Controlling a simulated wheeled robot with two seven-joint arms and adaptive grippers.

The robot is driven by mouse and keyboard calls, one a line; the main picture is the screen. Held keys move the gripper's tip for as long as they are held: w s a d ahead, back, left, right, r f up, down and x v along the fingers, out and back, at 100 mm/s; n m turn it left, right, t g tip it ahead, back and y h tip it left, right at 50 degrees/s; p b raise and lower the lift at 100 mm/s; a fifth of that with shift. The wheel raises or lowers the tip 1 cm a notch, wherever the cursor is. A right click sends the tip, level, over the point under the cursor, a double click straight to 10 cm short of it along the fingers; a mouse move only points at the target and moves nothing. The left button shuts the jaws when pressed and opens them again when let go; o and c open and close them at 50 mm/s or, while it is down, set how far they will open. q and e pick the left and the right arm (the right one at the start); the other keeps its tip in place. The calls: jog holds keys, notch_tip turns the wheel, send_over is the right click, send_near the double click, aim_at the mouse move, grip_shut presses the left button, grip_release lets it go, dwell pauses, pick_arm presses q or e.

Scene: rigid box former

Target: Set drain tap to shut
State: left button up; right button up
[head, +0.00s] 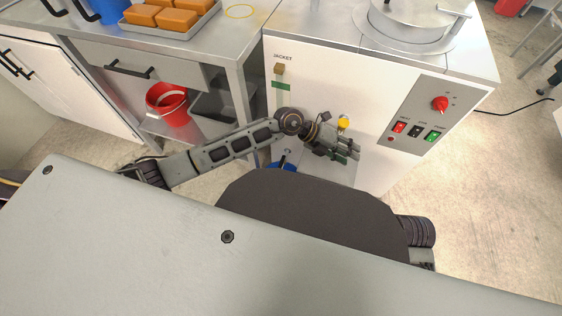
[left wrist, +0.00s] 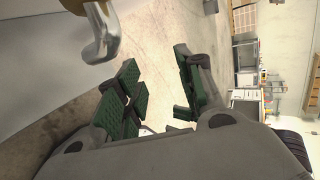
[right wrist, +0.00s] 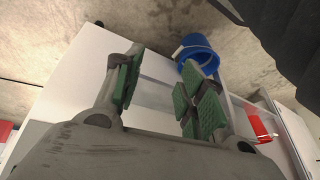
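The drain tap shows as a yellow knob (head: 344,123) low on the white front of the machine (head: 350,75). In the left wrist view a curved metal spout (left wrist: 103,38), seemingly the tap's, hangs at the upper left. My left gripper (head: 347,150) is just below and beside the yellow knob in the head view. Its fingers (left wrist: 158,64) are apart, with only floor seen between them; the spout is outside them. Whether it touches the tap I cannot tell. My right gripper (right wrist: 160,68) is open and empty; it is hidden in the head view.
A blue bucket (right wrist: 196,50) is beyond my right fingers. A control panel (head: 410,138) with a red knob (head: 440,104) and switches is right of the tap. A red bucket (head: 168,104) stands on a shelf at left. Open floor lies right of the machine.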

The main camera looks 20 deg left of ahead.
pick_arm(q)
jog(key=w+a+f+m+g+y, duration=0.1)
jog(key=a+f+y, duration=0.4)
jog(key=a+f, duration=0.35)
jog(key=y, duration=0.7)
send_over(281, 164)
notch_tip(281, 164, down, 2)
jog(key=shift+w+f, duration=0.1)
jog(key=shift+f, duration=0.1)
pick_arm(e)
jog(key=shift+s+a+f+y, duration=0.15)
jog(key=shift+a+f+y, duration=0.15)
jog(key=shift+a+f, duration=0.35)
jog(key=shift+a, duration=0.1)
pick_arm(q)
jog(key=shift+f+b, duration=2.6)
jog(key=shift+f, duration=4.3)
pick_arm(e)
notch_tip(281, 164, down, 10)
jog(key=a+m+t+y, duration=0.1)
jog(key=a+t, duration=0.1)
jog(key=shift+w+a+y, duration=0.15)
jog(key=shift+w+y, duration=0.15)
jog(key=shift+w, duration=0.1)
jog(key=shift+f, duration=0.1)
pick_arm(q)
grip_shut()
